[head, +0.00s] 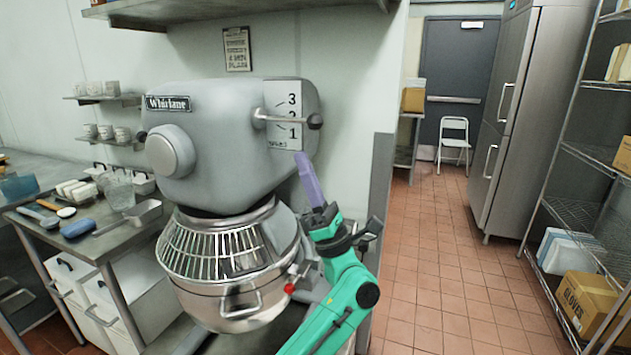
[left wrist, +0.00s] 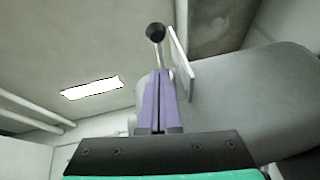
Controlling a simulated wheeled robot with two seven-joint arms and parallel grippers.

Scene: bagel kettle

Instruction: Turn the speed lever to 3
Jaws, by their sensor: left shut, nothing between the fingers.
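The grey mixer (head: 225,140) stands on the left with a number plate (head: 281,100) marked 3, 2, 1 from top to bottom. The speed lever (head: 288,118) is a metal rod with a black knob (head: 315,121); it lies about level across the plate, over the 2. My left gripper (head: 301,156) has purple fingers, shut and empty, pointing up below the lever and knob. In the left wrist view the shut fingertips (left wrist: 161,72) sit under the knob (left wrist: 155,32), near the edge-on plate (left wrist: 180,55). I cannot tell whether they touch the rod. My right gripper is not in view.
A steel bowl with a wire guard (head: 222,250) is under the mixer head. A table (head: 100,245) with cups, a scoop and tools stands at left. A wall edge (head: 380,190) is just right of my arm. The tiled floor (head: 440,260) further right is clear.

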